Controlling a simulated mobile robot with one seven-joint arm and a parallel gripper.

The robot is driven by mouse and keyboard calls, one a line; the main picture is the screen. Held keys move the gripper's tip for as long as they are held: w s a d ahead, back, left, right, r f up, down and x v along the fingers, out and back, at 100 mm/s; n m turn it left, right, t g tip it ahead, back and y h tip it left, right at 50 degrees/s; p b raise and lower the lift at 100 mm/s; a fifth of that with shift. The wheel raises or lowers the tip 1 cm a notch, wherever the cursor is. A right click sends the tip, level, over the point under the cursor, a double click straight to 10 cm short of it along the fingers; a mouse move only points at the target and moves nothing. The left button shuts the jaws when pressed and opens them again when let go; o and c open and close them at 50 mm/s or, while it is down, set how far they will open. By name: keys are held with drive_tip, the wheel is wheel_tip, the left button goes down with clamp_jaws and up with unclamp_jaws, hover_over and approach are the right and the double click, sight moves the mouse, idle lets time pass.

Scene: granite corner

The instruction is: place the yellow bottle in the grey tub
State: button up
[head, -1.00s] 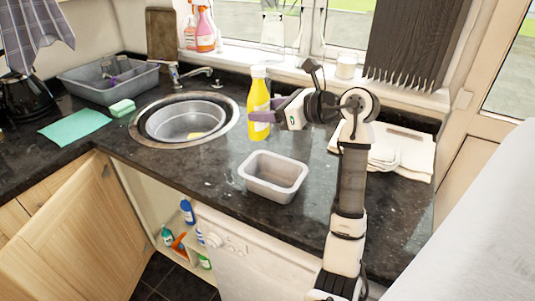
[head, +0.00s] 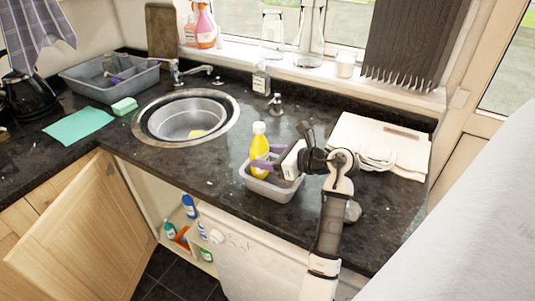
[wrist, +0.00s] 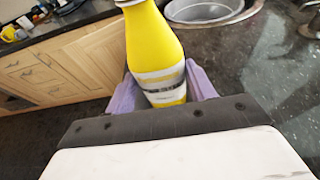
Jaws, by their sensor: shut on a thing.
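The yellow bottle (head: 259,143) has a white cap and stands upright, its lower part inside the grey tub (head: 272,190) at the tub's left half. The tub is a small open container on the dark counter near its front edge. My gripper (head: 262,164) has purple fingers and is shut on the bottle. In the wrist view the bottle (wrist: 155,45) stands between the two purple fingers (wrist: 160,95), its striped label at their level. The bottle's base is hidden by the tub wall, so I cannot tell whether it touches the tub floor.
A round sink (head: 186,118) with a metal bowl lies left of the tub. A dish basin (head: 108,80), a green cloth (head: 76,125) and a sponge (head: 124,105) are farther left. A folded white cloth (head: 380,145) lies at right. A cupboard door (head: 85,230) stands open below.

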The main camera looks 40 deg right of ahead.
drive_tip(key=shift+f+b, duration=0.25)
drive_tip(key=shift+b, duration=0.2)
drive_tip(key=shift+f+b, duration=0.35)
drive_tip(key=shift+b, duration=0.15)
drive_tip(key=o, duration=1.4)
drive_tip(key=shift+r+p, duration=0.9)
drive_tip(key=shift+p, duration=0.3)
drive_tip(key=b+v, duration=0.1)
drive_tip(key=v, duration=0.2)
drive_tip(key=b+v, duration=0.1)
drive_tip(key=v, duration=0.3)
drive_tip(key=b+v, duration=0.1)
drive_tip(key=v, duration=0.2)
drive_tip(key=shift+s+f, duration=0.25)
drive_tip(key=shift+b+v, duration=0.35)
drive_tip(key=shift+v, duration=0.45)
